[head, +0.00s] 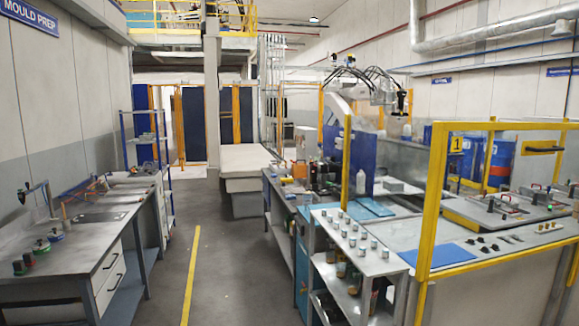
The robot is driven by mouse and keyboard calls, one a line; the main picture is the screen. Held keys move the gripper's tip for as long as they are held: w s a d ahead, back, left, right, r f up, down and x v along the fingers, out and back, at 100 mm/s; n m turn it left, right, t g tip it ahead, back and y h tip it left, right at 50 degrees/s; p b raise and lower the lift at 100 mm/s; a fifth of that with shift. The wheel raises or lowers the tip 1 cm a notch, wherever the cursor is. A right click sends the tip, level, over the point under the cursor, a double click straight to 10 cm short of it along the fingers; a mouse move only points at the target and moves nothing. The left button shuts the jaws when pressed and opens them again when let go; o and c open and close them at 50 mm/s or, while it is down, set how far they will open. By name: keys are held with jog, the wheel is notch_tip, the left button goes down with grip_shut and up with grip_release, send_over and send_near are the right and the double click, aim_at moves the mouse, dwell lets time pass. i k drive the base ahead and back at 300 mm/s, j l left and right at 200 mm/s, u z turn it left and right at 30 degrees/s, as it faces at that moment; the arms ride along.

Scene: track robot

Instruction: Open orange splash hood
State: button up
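I cannot tell for certain which thing is the orange splash hood. A small orange item (300,171) sits among dark machines on the middle bench; it is too small to tell whether it is a hood, or open or shut. A large yellow-orange frame (437,200) with a clear panel stands upright at the right, around a machine table. A dark bar handle (543,150) is on its upper right part. My gripper and arm are not in view.
A grey floor aisle with a yellow line (192,275) runs ahead, clear. A left workbench (85,240) with drawers lines the left wall. A shelf cart (350,240) with small cups stands near right, before the middle bench (275,190). A pale block (245,160) stands farther back.

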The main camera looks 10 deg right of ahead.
aim_at(302, 170)
jog(key=i, duration=4.4)
jog(key=i+z, duration=0.15)
jog(key=i, duration=0.3)
jog(key=i+j+z, duration=0.15)
jog(key=i, duration=0.3)
jog(key=i+j+z, duration=0.15)
jog(key=i, duration=0.25)
jog(key=i+j+z, duration=0.15)
jog(key=i, duration=0.3)
